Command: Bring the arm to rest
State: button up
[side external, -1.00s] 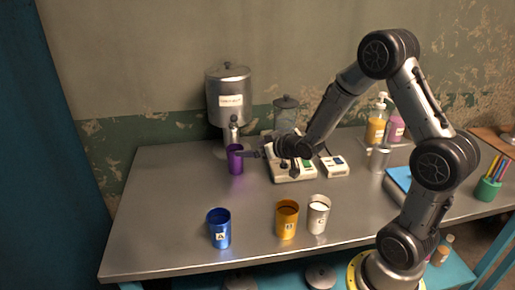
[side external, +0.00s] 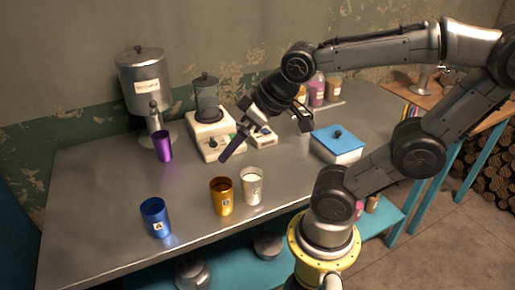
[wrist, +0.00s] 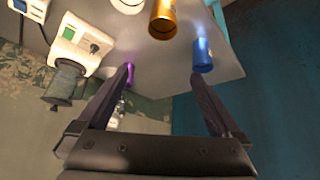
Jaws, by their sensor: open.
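My gripper (side external: 232,152) is open and empty, pointing down and left above the table, in front of the blender. In the wrist view its two fingers are spread apart (wrist: 162,76) with nothing between them. My arm is bent, with its upper links raised to the right. The purple cup (side external: 163,146) stands upright below the metal dispenser (side external: 145,85). In the wrist view the blue cup (wrist: 203,57) appears beyond the right finger.
The blender (side external: 208,125) stands behind my gripper, with a small white device (side external: 263,138) beside it. A blue-lidded box (side external: 337,144) and several bottles (side external: 317,90) are to the right. The metal table (side external: 100,190) is bare at its left front.

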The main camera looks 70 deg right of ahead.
jog(key=shift+n+g+y, duration=0.3)
jog(key=shift+g, duration=0.2)
jog(key=s, duration=0.1)
jog(key=s+a, duration=0.1)
jog(key=s, duration=0.3)
jog(key=shift+s+a+f, duration=0.1)
jog(key=shift+s+a, duration=0.05)
jog(key=shift+a, duration=0.15)
